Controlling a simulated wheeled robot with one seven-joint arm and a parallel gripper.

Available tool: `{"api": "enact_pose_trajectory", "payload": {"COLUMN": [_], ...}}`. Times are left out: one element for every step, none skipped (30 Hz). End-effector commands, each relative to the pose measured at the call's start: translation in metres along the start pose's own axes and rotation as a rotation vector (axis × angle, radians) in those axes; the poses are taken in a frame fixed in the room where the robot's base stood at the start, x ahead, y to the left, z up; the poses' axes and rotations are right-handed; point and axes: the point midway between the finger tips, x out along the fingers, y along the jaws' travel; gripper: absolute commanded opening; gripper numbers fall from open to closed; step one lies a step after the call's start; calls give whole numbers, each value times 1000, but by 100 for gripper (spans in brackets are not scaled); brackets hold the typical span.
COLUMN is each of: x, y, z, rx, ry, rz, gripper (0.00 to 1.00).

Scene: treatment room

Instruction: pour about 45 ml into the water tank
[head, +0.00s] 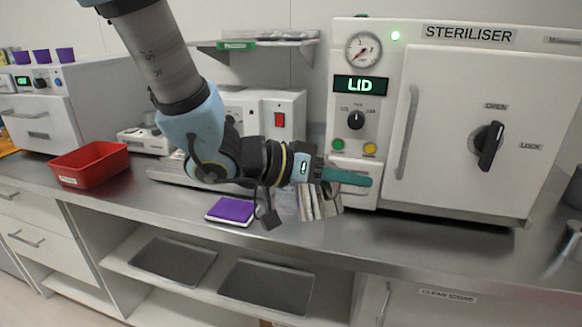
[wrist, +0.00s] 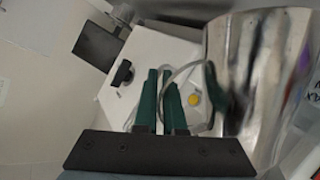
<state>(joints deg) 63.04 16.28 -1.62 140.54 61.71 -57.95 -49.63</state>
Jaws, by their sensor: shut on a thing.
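My gripper (head: 345,178), with teal fingers, is in front of the steriliser's lower left panel in the head view. In the wrist view its fingers (wrist: 165,100) are shut on the thin looped handle of a shiny metal jug (wrist: 262,75). The jug (head: 318,203) also shows just below the gripper in the head view, partly covered by it. Its contents cannot be seen. The steriliser (head: 460,130) has a shut door, a pressure gauge, a green light and a display (head: 360,85) reading LID. I cannot make out the water tank or its opening.
A purple-topped pad (head: 232,210) lies on the steel counter (head: 290,232) left of the jug. A red tray (head: 90,165) stands further left. A white device with a red switch (head: 283,115) is behind my arm. A metal object (head: 568,243) is at the right edge.

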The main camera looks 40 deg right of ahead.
Motion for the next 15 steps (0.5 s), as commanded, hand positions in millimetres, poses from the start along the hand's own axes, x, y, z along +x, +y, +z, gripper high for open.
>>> {"api": "enact_pose_trajectory", "payload": {"x": [4, 5, 6, 7, 8, 9, 10, 11, 12, 13, 14, 15, 16, 16, 17], "y": [-1, -1, 0, 0, 1, 1, 2, 2, 2, 3, 3, 3, 3, 4, 4], "z": [8, 11, 15, 18, 20, 23, 26, 28, 31, 33, 35, 38, 40, 42, 44], "rx": [22, 38, 58, 73, 88, 106, 121, 135, 153, 166, 180, 197, 210, 223, 239], "ry": [2, 1, 0, -1, -1, -1, -2, -3, -3, -4, -4, -5, -5, -5, -5], "rz": [-8, -15, -24, -32, -37, -46, -54, -59, -68, -73, -78, -86, -93, -98, -106], "gripper": [0, 0, 0, 0, 0, 0, 0, 0, 0, 0, 0, 0, 0, 0, 0]}}
